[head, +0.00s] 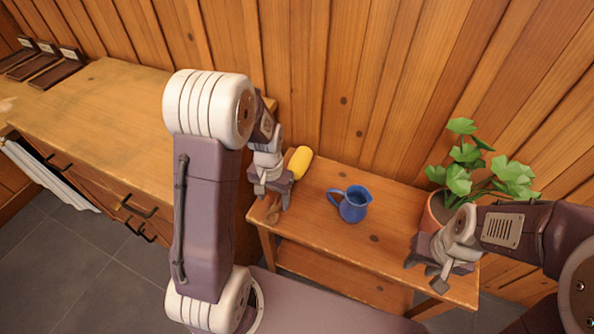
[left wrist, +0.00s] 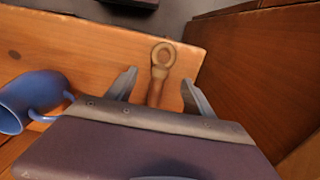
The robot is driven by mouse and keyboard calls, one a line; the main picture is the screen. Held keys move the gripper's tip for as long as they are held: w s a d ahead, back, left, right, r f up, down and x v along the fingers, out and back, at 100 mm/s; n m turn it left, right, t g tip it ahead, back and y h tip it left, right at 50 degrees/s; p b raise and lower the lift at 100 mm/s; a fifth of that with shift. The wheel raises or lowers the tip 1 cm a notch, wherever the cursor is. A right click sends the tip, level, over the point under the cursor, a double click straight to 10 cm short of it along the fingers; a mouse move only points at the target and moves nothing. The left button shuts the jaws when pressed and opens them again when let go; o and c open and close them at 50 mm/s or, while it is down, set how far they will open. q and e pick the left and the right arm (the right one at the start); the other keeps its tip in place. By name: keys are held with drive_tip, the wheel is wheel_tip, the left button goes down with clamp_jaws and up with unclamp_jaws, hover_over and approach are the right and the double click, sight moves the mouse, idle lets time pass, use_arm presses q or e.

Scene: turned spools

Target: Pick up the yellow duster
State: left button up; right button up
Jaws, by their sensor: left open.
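The yellow duster (head: 299,162) lies at the left end of the small wooden table, its yellow head toward the wall. In the left wrist view I see its wooden handle with a ring end (left wrist: 163,55); the yellow head is hidden there. My left gripper (head: 271,196) is open just over the handle. In the left wrist view the handle runs between the two open fingers (left wrist: 158,82), with a gap on both sides. Whether the fingers reach down around it I cannot tell. My right gripper (head: 428,274) looks open and empty at the table's right front.
A potted plant (head: 437,211) stands at the table's right end. A wooden cabinet (head: 110,110) is to the left. The plank wall (head: 340,80) rises behind.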

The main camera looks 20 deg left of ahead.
sight(274, 210)
use_arm(q)
wheel_tip(274, 210, down, 6)
drive_tip(key=shift+s+a+b, duration=0.15)
drive_tip(key=shift+b, duration=0.95)
drive_tip(key=shift+r, duration=0.1)
clamp_jaws()
